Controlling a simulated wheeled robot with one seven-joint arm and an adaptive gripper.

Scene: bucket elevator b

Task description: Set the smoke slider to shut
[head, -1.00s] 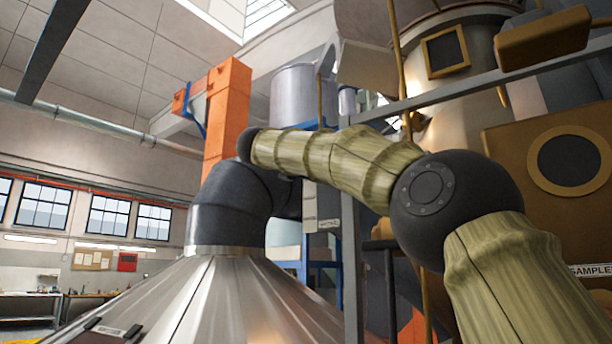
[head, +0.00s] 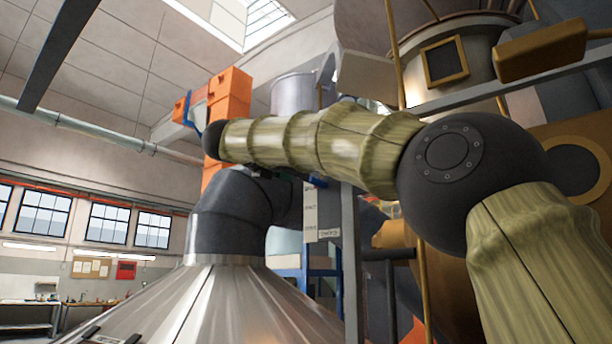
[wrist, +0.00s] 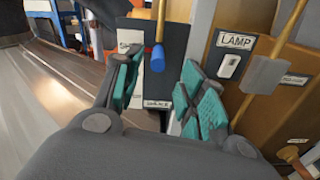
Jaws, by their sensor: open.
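In the wrist view, a dark panel (wrist: 180,42) carries a lower label that seems to read SMOKE (wrist: 157,104) and a pale label at its upper left, partly covered by a finger. A brass rod with a blue end (wrist: 158,58) hangs in front of this panel; I cannot tell whether it is the slider's handle. My gripper (wrist: 160,68) is open, its teal-padded fingers to either side of the blue end, with no visible contact. In the head view, a pale label strip (head: 310,210) with small markings shows below my arm. My gripper is hidden there.
A ribbed metal cone (head: 215,300) and dark elbow duct (head: 232,215) lie left of the label strip. A grey post (head: 350,265) stands close by.

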